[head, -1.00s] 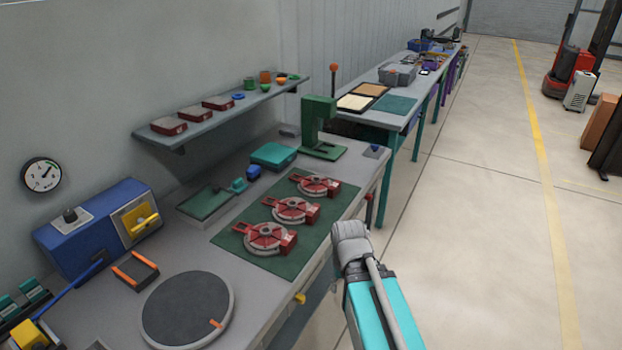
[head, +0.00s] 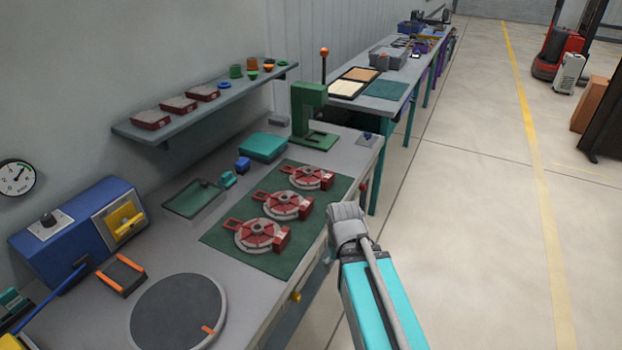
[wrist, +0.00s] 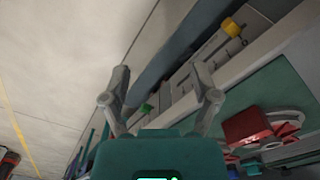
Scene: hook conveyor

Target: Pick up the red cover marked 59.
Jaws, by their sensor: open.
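Three red covers lie in a row on the wall shelf: a near one (head: 151,120), a middle one (head: 178,104) and a far one (head: 203,93). Their markings are too small to read, so I cannot tell which is 59. Three round grey fixtures with red parts, near (head: 256,236), middle (head: 283,205) and far (head: 308,177), sit on the green mat (head: 220,240). My gripper (wrist: 160,70) is open and empty in the wrist view, beside the bench front. In the head view my arm shows at the bench's right edge; the fingertips are hidden.
The shelf (head: 135,133) also holds small coloured parts. A green press (head: 309,112) stands behind the mat. A blue box (head: 75,225) and a dark turntable (head: 178,312) are at the near left. Open floor (head: 460,240) lies right of the bench.

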